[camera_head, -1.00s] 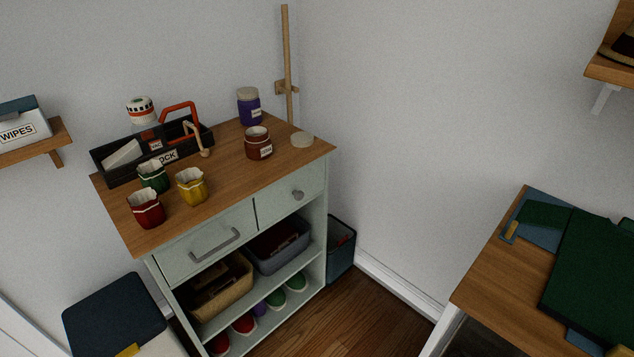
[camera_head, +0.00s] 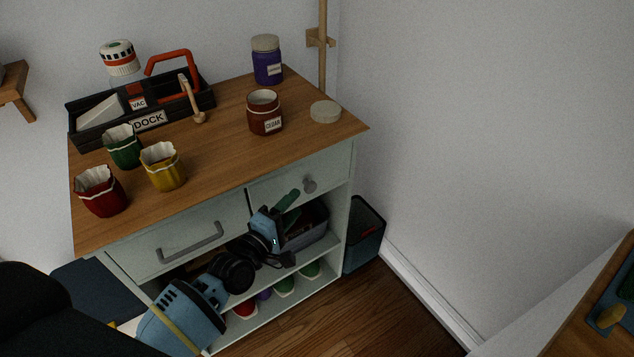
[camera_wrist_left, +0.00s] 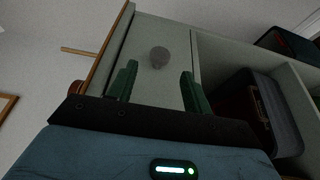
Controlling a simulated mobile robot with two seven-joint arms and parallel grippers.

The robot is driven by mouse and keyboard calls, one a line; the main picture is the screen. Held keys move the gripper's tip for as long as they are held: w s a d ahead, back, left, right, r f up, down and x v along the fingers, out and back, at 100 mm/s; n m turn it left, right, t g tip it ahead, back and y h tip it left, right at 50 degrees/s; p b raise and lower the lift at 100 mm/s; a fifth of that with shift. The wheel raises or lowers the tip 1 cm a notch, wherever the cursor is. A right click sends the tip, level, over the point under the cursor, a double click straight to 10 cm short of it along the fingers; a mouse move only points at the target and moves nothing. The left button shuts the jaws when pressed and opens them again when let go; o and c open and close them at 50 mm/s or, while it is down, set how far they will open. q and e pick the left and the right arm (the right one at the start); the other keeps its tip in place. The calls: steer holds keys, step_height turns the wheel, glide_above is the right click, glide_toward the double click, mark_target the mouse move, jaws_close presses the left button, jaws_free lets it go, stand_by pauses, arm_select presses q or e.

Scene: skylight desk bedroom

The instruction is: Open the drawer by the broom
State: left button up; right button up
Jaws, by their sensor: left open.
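The drawer by the broom is the pale green right-hand drawer (camera_head: 268,192) of the cabinet, with a round grey knob (camera_head: 310,185). It looks shut. The broom's wooden handle (camera_head: 323,70) stands against the wall behind that end of the cabinet. My left gripper (camera_head: 292,200) is open just in front of and below-left of the knob. In the left wrist view, the knob (camera_wrist_left: 159,57) shows ahead between the two green fingers (camera_wrist_left: 158,88), apart from both. My right gripper is not in view.
The wider left drawer has a bar handle (camera_head: 190,241). The cabinet top holds a tool caddy (camera_head: 140,110), several small pots and a round lid (camera_head: 325,111). Below are a grey bin (camera_head: 318,236) and a shelf. A dark bin (camera_head: 363,240) stands on the floor at right.

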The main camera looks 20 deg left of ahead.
mark_target(308, 191)
arm_select(q)
steer(key=shift+b+x, duration=0.3)
steer(key=shift+x, duration=3.6)
steer(key=shift+d, duration=0.1)
jaws_close()
